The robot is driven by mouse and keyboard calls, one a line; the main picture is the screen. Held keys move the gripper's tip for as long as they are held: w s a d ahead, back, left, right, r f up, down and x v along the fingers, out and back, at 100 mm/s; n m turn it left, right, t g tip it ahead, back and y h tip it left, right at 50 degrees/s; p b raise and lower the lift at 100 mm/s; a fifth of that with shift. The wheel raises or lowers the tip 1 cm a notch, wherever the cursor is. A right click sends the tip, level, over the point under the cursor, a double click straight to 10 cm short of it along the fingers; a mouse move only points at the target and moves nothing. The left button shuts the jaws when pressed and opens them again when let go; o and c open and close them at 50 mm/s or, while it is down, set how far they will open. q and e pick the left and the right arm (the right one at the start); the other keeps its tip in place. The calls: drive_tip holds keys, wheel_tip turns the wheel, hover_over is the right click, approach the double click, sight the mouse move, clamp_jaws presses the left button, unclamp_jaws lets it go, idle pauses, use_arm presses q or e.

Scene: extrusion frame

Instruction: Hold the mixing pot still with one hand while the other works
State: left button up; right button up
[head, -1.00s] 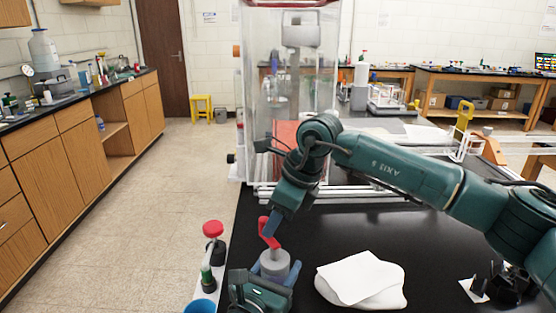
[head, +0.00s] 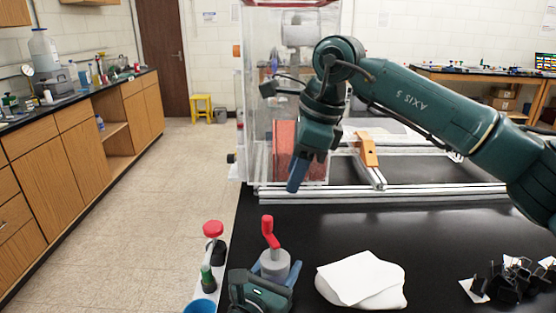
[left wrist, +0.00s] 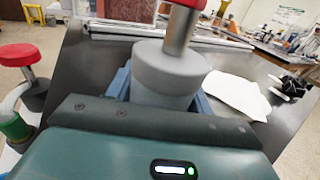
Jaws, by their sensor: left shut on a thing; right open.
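The mixing pot (head: 275,265) is a grey cylinder with a red crank handle (head: 269,232) on top. It stands upright on the black bench near its left edge. My left gripper (head: 273,271) is shut around the pot's body, with blue fingers on either side. In the left wrist view the pot (left wrist: 168,75) sits between the blue fingers, and only the lower part of the red-topped handle shows. My right gripper (head: 297,180) is open and empty, above and behind the pot, clear of the handle.
A white cloth-like pile (head: 362,280) lies right of the pot. Black clips (head: 508,278) lie at the right. An extrusion frame (head: 400,199) crosses behind.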

drive_tip(key=shift+w+a+r+n+g+h, duration=0.2)
drive_tip(key=shift+a+n+h, duration=0.35)
drive_tip(key=shift+n, duration=1.8)
drive_tip(key=shift+w+a+r+n+g+h, duration=0.1)
drive_tip(key=shift+w+a+n+g+h, duration=0.3)
drive_tip(key=shift+n, duration=1.9)
drive_tip(key=shift+a+r+n+g+h, duration=0.15)
drive_tip(key=shift+a+n+h, duration=0.5)
drive_tip(key=shift+n, duration=1.7)
